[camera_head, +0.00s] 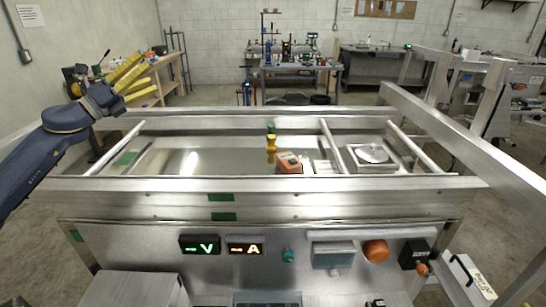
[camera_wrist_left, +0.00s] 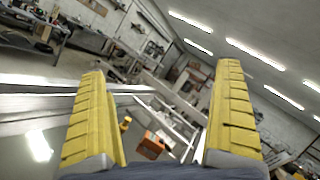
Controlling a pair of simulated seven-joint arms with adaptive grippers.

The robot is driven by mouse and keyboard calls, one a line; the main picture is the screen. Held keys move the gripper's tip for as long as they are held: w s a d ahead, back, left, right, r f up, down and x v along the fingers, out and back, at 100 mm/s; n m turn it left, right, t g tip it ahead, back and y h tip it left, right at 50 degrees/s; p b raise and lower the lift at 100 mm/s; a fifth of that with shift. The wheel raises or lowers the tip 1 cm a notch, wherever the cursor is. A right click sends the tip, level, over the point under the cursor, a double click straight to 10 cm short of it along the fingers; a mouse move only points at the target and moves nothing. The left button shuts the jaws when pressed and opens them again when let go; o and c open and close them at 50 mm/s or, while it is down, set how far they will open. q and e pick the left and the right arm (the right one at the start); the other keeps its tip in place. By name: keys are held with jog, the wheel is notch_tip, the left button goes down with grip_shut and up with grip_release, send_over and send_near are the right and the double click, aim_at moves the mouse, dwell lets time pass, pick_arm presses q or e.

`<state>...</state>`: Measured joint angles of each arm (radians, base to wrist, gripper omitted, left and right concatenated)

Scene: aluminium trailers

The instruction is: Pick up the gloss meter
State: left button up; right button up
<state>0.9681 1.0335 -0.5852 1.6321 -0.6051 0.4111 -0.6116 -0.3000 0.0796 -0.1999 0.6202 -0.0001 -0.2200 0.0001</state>
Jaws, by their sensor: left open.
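An orange box-like device, which I take for the gloss meter (camera_head: 289,162), lies inside the metal trailer-like tank, right of its middle. It also shows in the left wrist view (camera_wrist_left: 151,145), low between my fingers but well beyond them. My left gripper (camera_head: 138,80), with ridged yellow fingers, is raised above the tank's far left side, apart from the device. In the left wrist view its fingers (camera_wrist_left: 160,120) stand wide apart with nothing held between them. My right gripper is not in view.
A yellow and green bottle-shaped thing (camera_head: 271,148) stands just left of the device. A crossbar (camera_head: 333,147) and a round-topped plate (camera_head: 371,154) lie to its right. The tank's front rail (camera_head: 180,190) borders the near side. The tank's left floor looks mostly clear.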

pick_arm(q)
jog(key=d+f+m+g, duration=0.65)
jog(key=d+f, duration=0.25)
jog(key=d, duration=0.6)
jog(key=m+g+y, duration=0.3)
jog(key=m, duration=0.3)
send_near(292, 158)
jog(key=shift+w+d+f+g, duration=0.2)
jog(key=shift+w+d+g, duration=0.1)
jog(key=shift+d, duration=0.3)
jog(key=shift+x, duration=3.1)
jog(key=shift+w+a, duration=0.1)
jog(key=shift+w, duration=0.05)
jog(key=shift+c, duration=0.4)
jog(key=c, duration=1.1)
jog(key=shift+c, duration=0.5)
jog(key=shift+r, duration=0.2)
